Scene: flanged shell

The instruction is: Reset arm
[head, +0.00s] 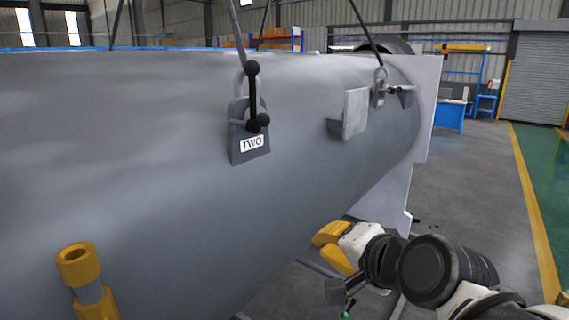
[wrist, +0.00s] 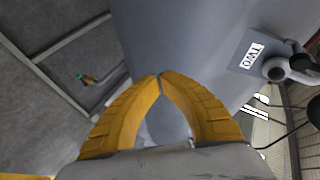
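My gripper (head: 322,243) has two yellow fingers and is low in the right half of the head view, beside the lower right side of the large grey shell (head: 200,190). In the wrist view the two curved fingertips (wrist: 160,76) meet, with an empty space between the fingers behind them. Nothing is held. The shell fills the background beyond the fingertips. A lifting lug with a label reading "TWO" (head: 252,143) is on the shell, and it also shows at the upper right of the wrist view (wrist: 252,53). My gripper is apart from the lug.
A shackle (head: 257,100) and sling hang at the lug. A grey bracket (head: 352,114) sticks out of the shell, and a flange plate (head: 425,110) stands at its far end. A yellow tubular fitting (head: 78,265) is at lower left. Grey floor (head: 480,190) at right is open.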

